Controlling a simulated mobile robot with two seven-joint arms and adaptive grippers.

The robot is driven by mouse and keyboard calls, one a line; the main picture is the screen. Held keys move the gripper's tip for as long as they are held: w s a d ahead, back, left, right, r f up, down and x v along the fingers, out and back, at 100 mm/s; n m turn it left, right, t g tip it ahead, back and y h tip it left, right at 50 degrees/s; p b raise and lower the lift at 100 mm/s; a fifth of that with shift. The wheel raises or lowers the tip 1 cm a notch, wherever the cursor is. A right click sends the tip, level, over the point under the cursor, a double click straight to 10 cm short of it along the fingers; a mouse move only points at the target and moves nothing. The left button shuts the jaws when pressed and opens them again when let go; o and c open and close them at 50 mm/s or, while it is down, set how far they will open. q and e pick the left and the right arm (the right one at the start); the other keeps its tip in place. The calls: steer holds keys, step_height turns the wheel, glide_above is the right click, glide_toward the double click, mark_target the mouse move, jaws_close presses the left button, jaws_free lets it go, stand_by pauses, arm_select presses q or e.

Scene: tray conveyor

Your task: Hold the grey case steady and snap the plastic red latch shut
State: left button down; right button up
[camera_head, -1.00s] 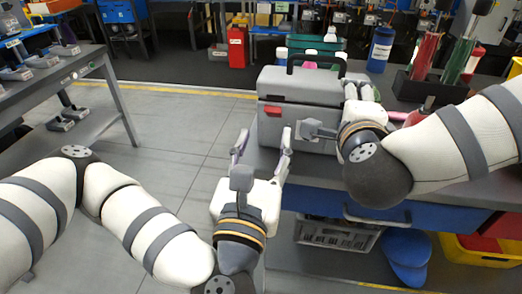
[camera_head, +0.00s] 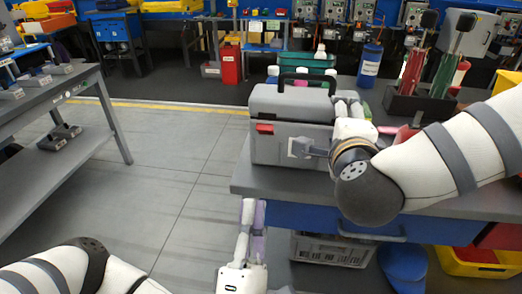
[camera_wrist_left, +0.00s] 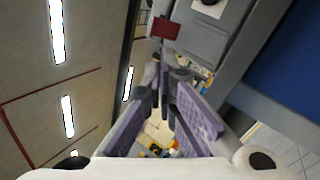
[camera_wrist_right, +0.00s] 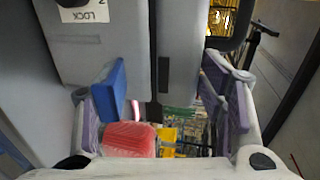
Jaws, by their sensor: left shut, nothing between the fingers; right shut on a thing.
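The grey case (camera_head: 285,148) stands upright on the workbench with its lid down and its dark handle up. The red latch (camera_head: 265,128) is on its front, near the lid seam; I cannot tell if it is fully pressed flat. It also shows at the case's edge in the left wrist view (camera_wrist_left: 165,28). My left gripper (camera_head: 252,207) is shut and empty, below and in front of the case, apart from the latch. My right gripper (camera_wrist_right: 165,100) is shut on the grey case at its right end, beside a blue latch-like piece (camera_wrist_right: 110,90). Its fingertips are partly hidden in the head view.
The workbench (camera_head: 245,182) has a front edge close to my left gripper. A rack with red and green cylinders (camera_head: 415,105) and a blue bottle (camera_head: 370,65) stand behind on the right. A teal crate (camera_head: 310,66) is behind the case.

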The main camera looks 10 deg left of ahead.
mark_target(265, 126)
steer(key=shift+r, duration=0.15)
arm_select(q)
steer(key=w+r+m, duration=0.1)
steer(key=w+r, duration=0.1)
steer(key=w, duration=0.1)
steer(key=w+r+m+h, duration=0.1)
steer(key=w+r+m, duration=0.1)
steer(key=w, duration=0.1)
steer(key=w+r+m+t, duration=0.1)
steer(key=w+r, duration=0.2)
steer(key=w, duration=0.1)
steer(key=shift+d+h, duration=0.25)
steer(key=shift+h, duration=0.05)
steer(key=shift+r+g, duration=0.35)
steer(key=shift+g, duration=0.15)
steer(key=shift+w+r+g, duration=0.3)
steer(key=shift+r+g, duration=0.45)
steer(key=shift+g, duration=0.65)
steer(key=shift+w+r+g, duration=0.25)
steer(key=shift+r+g, duration=0.1)
steer(key=shift+g, duration=0.55)
steer(key=shift+w+r+m, duration=0.15)
steer(key=shift+r+m, duration=0.05)
steer(key=shift+m, duration=0.1)
steer(key=shift+w, duration=0.1)
